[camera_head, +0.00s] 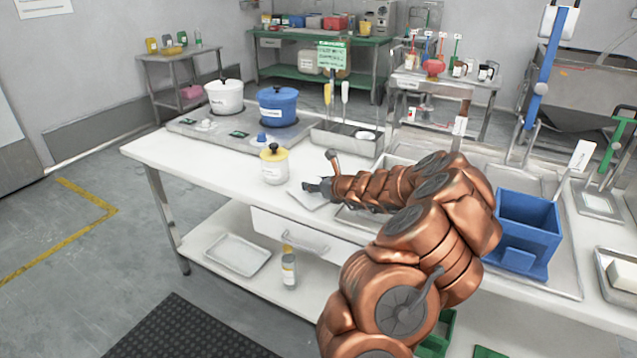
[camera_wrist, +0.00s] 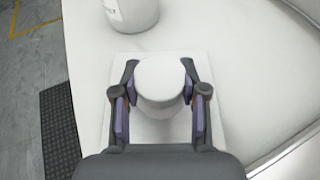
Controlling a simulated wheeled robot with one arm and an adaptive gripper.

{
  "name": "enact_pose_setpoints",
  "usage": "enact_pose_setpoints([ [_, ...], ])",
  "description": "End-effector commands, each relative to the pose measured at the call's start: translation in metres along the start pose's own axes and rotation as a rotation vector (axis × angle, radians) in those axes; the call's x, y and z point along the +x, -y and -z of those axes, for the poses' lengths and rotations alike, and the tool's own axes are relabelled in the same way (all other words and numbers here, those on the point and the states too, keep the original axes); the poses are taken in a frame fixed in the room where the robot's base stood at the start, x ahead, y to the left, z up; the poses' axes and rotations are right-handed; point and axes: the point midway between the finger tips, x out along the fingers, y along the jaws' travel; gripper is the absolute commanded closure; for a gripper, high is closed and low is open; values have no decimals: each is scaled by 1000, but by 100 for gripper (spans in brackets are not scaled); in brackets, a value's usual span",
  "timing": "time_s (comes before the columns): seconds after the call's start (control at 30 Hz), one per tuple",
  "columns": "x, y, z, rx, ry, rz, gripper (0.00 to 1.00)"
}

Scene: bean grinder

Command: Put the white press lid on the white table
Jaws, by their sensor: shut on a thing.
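The white press lid (camera_wrist: 160,82) is a round white piece between my two fingertips in the wrist view. My gripper (camera_wrist: 159,76) is shut on its sides; it also shows in the head view (camera_head: 312,187), low over the front edge area of the white table (camera_head: 165,148). In the head view the lid cannot be made out clearly beside the dark fingers. Below the lid is a flat white square plate (camera_wrist: 213,133) on the table. I cannot tell whether the lid touches this plate.
A white jar with a yellow lid (camera_head: 273,167) stands just left of my gripper. A blue bin (camera_head: 522,235) is at the right. The table's left end has bare room.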

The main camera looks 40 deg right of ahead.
Motion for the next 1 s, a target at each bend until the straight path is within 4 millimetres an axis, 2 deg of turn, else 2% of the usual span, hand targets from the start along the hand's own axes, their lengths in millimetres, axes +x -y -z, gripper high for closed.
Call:
enact_pose_setpoints([
  [0.23,0,0,0,0,1,0,100],
  [0.27,0,0,1,0,1,0,56],
  [0.5,0,0,0,0,0,0,32],
  [0.83,-1,0,-1,0,0,0,32],
  [1.0,-14,1,-1,1,1,1,32],
])
